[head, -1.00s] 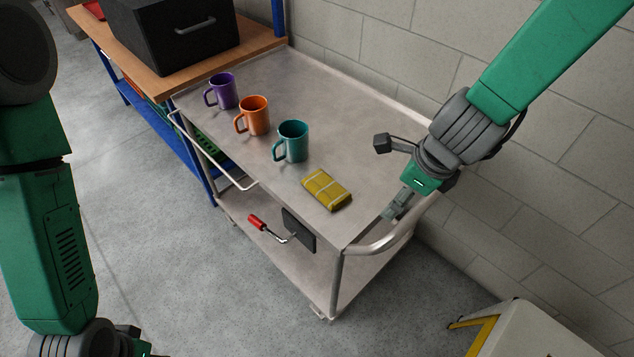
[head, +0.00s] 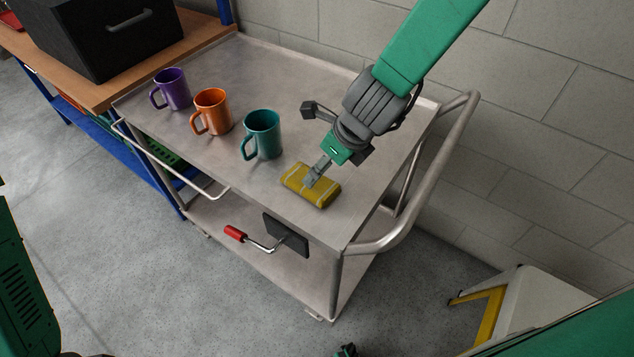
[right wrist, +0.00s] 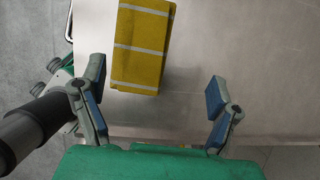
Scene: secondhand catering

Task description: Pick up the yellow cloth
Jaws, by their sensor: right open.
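The yellow cloth (head: 325,196), a folded pad with pale stripes, lies flat on the top of the steel cart (head: 215,165), near its right end. My right gripper (head: 311,181) points down at it, its fingers overlapping the cloth in the head view. In the right wrist view the cloth (right wrist: 141,50) lies in front of the open right gripper (right wrist: 153,88), toward the left finger, with no visible grip on it. I cannot tell whether a fingertip touches it. A small green and grey part at the bottom edge of the head view may be my left gripper (head: 345,351); its fingers are unclear.
Purple (head: 173,88), orange (head: 213,111) and teal (head: 263,134) mugs stand left of the cloth. A curved handle (head: 420,215) rises at the cart's right end. A red-handled tool (head: 264,245) is on the lower shelf. A block wall (head: 560,130) stands behind.

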